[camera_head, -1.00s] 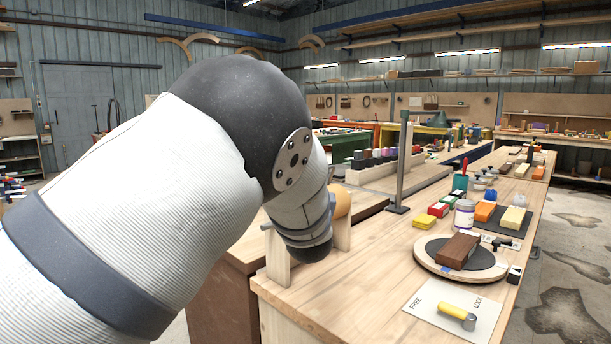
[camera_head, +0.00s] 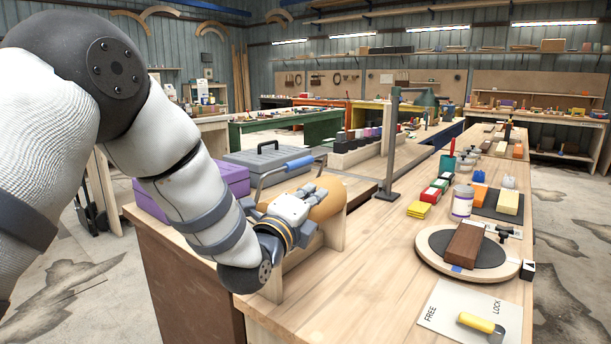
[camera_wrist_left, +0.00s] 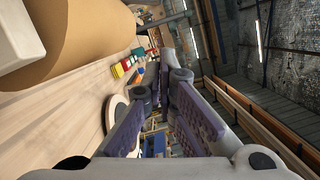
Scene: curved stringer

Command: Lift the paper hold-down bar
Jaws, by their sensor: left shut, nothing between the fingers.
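The paper hold-down bar (camera_head: 299,162) has a blue grip on a thin grey frame and is behind the brown paper roll in the head view. The paper roll (camera_head: 325,207) lies in a wooden stand at the bench's left end. My left gripper (camera_head: 322,190) is over the roll, in front of the bar and apart from its blue grip. It is shut and empty. The wrist view shows its fingers (camera_wrist_left: 163,86) beside the roll (camera_wrist_left: 95,35); I cannot make out the bar there. My right gripper is not in view.
A grey toolbox (camera_head: 268,158) and a purple box (camera_head: 222,180) stand behind the roll. A grey post (camera_head: 390,145) rises from the bench to the right. A round turntable (camera_head: 432,240) with a brown block and a FREE/LOCK card (camera_head: 445,312) are further right. The bench middle is clear.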

